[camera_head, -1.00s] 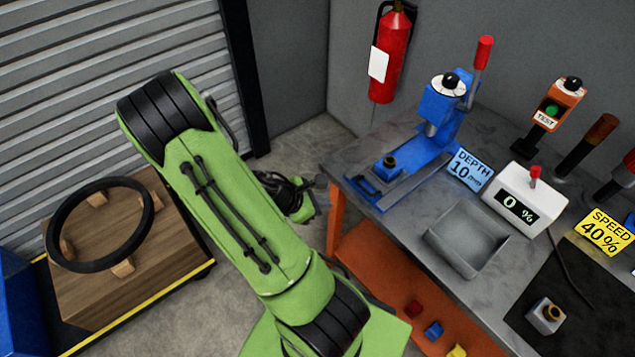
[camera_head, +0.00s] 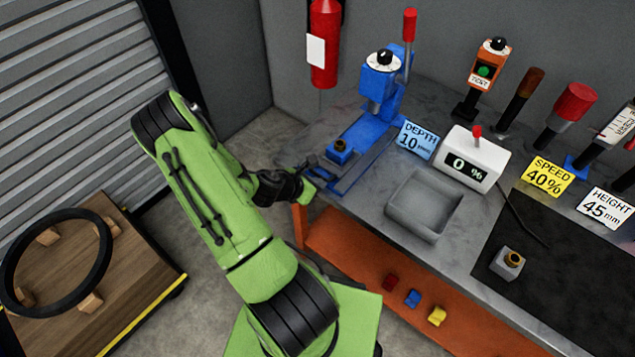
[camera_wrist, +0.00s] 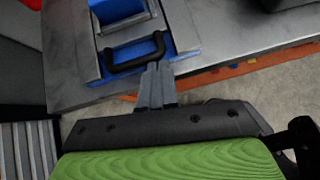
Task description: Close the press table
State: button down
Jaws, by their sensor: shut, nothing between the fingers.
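The blue press (camera_head: 385,95) stands at the back left of the workbench, with a red-tipped lever raised. Its blue press table (camera_head: 338,158) reaches out toward the bench's front left edge and carries a small block with a brass-coloured ring (camera_head: 340,147). In the wrist view a black bar handle (camera_wrist: 128,65) sits on the front of the blue table (camera_wrist: 185,40). My gripper (camera_head: 308,178) is shut and empty at that front end. In the wrist view its fingertips (camera_wrist: 157,72) are close by the handle's right end; I cannot tell whether they touch.
A grey tray (camera_head: 424,205), a white 0 % display box (camera_head: 473,160) and a dark mat (camera_head: 560,260) with a small block (camera_head: 508,262) lie farther right on the bench. Small coloured pieces (camera_head: 412,298) lie on the orange shelf below. A wooden cart (camera_head: 120,270) stands left.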

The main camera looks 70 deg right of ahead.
aim_at(355, 151)
jog(key=shift+s+d, duration=0.1)
jog(key=shift+d, duration=0.05)
jog(key=s+d+p, duration=0.1)
jog(key=s+d, duration=0.1)
jog(key=d, duration=0.3)
jog(key=s+d+p, duration=0.1)
jog(key=s+d, duration=0.1)
jog(key=d, duration=0.3)
jog(key=s+d+p, duration=0.1)
jog(key=s+d, duration=0.1)
jog(key=d, duration=0.3)
jog(key=shift+s+d, duration=0.25)
jog(key=shift+s, duration=0.1)
jog(key=shift+s+d, duration=0.1)
jog(key=shift+d, duration=0.2)
jog(key=shift+r, duration=0.1)
jog(key=shift+d, duration=0.1)
jog(key=shift+r, duration=0.1)
